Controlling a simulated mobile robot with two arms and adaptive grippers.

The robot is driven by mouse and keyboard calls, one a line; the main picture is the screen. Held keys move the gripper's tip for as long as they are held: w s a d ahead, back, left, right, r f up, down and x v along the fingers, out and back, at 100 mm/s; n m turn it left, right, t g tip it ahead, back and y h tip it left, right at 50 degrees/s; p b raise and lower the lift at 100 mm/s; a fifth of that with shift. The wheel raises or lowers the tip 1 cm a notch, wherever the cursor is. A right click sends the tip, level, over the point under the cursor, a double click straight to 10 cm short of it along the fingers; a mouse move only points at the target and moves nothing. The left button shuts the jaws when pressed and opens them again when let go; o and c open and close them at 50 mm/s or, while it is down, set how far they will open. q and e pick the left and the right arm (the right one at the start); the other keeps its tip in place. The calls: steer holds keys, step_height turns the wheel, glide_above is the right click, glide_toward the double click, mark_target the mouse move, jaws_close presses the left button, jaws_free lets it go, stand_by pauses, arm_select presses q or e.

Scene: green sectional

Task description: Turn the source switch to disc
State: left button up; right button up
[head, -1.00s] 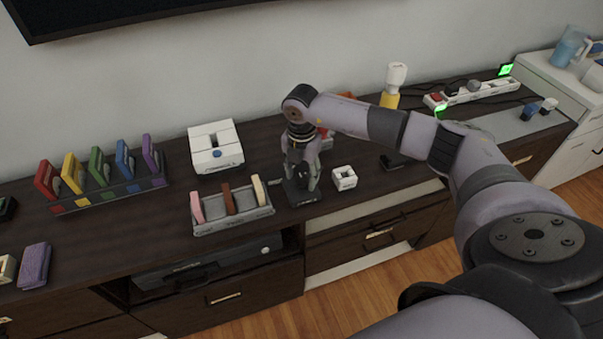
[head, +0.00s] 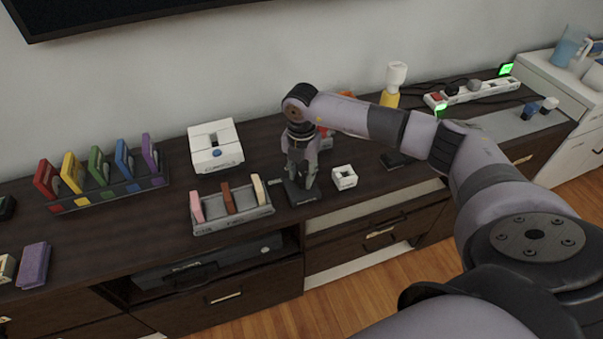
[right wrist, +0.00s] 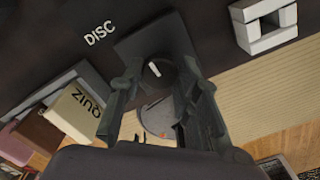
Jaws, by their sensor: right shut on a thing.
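The source switch is a small black box (head: 303,193) near the front edge of the dark cabinet top. In the right wrist view its dark knob (right wrist: 166,76) carries a white pointer line, and the white label DISC (right wrist: 100,33) lies on the cabinet beside the box, at upper left. My right gripper (head: 302,178) points down over the box. Its fingers (right wrist: 162,82) are shut on the knob, one on each side. Part of the knob and box is hidden by the fingers. My left gripper is not in view.
A grey rack (head: 234,221) with pink, brown and cream cartridges stands close left of the switch. A small white block (head: 344,177) is close right. A white console (head: 215,147), a rack of colored cartridges (head: 110,195) and a power strip (head: 478,94) are farther off.

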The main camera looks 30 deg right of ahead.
mark_target(301, 177)
steer(key=n+b, duration=0.1)
steer(key=n, duration=0.2)
steer(key=shift+n, duration=0.4)
steer(key=shift+n+b, duration=0.95)
steer(key=shift+n, duration=1.25)
steer(key=o, duration=1.1)
steer(key=shift+o, duration=0.2)
steer(key=shift+r, duration=0.15)
step_height(301, 177, up, 12)
